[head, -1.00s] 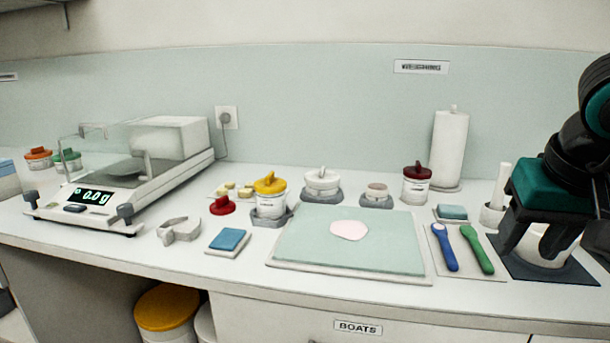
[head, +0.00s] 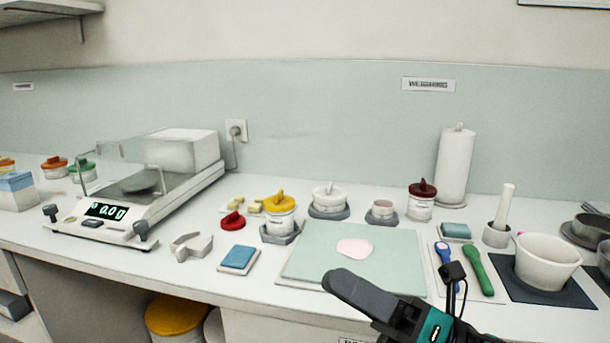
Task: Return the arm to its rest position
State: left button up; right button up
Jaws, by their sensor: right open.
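My right gripper (head: 345,287) shows at the bottom, right of centre, over the front edge of the bench. It is black and teal, seen from the side, open, with nothing visible in it. It points up and to the left, and overlaps the front of the pale green mat (head: 310,262) and the tool tray in the picture. A white mortar-like bowl (head: 548,262) stands upright on a dark mat (head: 510,279) at the right, clear of the gripper. My left gripper is not in view.
A balance (head: 105,228) reading about 0.0 g stands at the left. Lidded jars (head: 422,203), a blue pad (head: 239,257), a blue spatula (head: 443,253), a green spatula (head: 476,262), a pestle holder (head: 496,235) and a paper roll (head: 456,165) crowd the bench.

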jog(key=w+d+f+m+t+h+p, duration=0.1)
jog(key=d+f+m+t+h, duration=0.4)
jog(key=f+m+h, duration=0.65)
jog(key=w+d+f+m+t+h+p, duration=0.1)
jog(key=d+f+m+t+h, duration=0.4)
jog(key=m, duration=1.2)
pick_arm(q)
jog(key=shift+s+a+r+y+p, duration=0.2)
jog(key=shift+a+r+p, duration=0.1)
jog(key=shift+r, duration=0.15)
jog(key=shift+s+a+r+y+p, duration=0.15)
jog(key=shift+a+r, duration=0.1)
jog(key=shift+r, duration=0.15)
pick_arm(e)
jog(key=s+d+f+m+g+h, duration=0.1)
jog(key=s+f+m+g, duration=0.2)
jog(key=s+f+m, duration=0.2)
jog(key=s+d+f+m+g+h, duration=0.1)
jog(key=s+f+m, duration=0.4)
jog(key=f, duration=0.6)
jog(key=shift+s+d+f+g+h, duration=0.3)
jog(key=shift+s+g+h, duration=0.4)
jog(key=shift+g, duration=0.5)
jog(key=shift+r, duration=0.1)
